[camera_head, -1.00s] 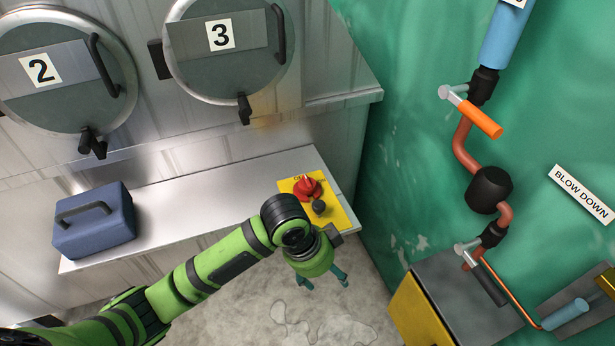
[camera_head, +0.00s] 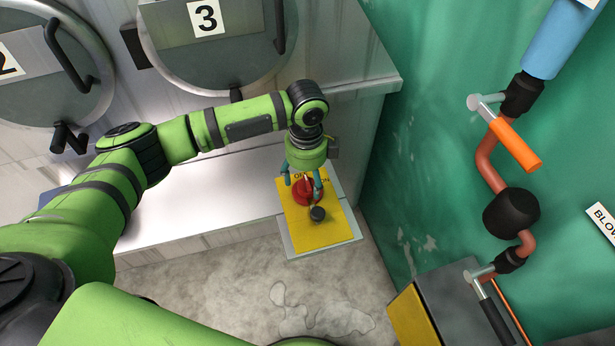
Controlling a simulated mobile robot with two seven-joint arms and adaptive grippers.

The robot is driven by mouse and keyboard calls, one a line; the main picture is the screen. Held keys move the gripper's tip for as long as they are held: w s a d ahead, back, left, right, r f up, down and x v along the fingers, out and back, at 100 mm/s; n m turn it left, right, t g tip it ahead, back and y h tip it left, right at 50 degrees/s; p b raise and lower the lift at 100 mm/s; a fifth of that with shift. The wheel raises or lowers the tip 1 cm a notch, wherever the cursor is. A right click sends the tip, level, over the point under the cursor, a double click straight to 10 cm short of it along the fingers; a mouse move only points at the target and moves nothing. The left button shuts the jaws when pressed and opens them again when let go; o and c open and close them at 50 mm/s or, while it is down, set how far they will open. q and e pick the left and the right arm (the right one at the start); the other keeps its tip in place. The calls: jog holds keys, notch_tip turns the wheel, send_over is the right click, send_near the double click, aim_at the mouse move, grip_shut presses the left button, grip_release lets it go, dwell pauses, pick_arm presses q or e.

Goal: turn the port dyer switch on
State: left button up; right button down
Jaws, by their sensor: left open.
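The dyer switch is a red rotary knob (camera_head: 308,193) on a yellow plate (camera_head: 321,236), at the right end of the metal shelf. I cannot tell whether the fingers touch the knob. The gripper body hides part of the ON/OFF lettering behind the knob. My right gripper is not in view.
Drum doors stand behind, including door 3 (camera_head: 215,40). The shelf (camera_head: 200,195) is bare left of the plate. At right, the green wall carries pipes with an orange-handled valve (camera_head: 515,145). A grey and yellow box (camera_head: 450,300) stands below.

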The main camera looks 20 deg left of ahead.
pick_arm(q)
jog(key=shift+w+f, duration=0.15)
jog(key=shift+f, duration=0.4)
jog(key=shift+w+f, duration=0.15)
jog(key=shift+f, duration=0.55)
jog(key=c, duration=1.1)
jog(key=shift+c, duration=0.3)
jog(key=shift+r+m+p, duration=0.1)
jog(key=shift+m+p, duration=0.95)
jog(key=shift+m, duration=0.55)
jog(key=m+p, duration=0.1)
jog(key=m, duration=0.3)
jog(key=shift+m, duration=0.3)
jog(key=m, duration=0.5)
jog(key=shift+m, duration=2.5)
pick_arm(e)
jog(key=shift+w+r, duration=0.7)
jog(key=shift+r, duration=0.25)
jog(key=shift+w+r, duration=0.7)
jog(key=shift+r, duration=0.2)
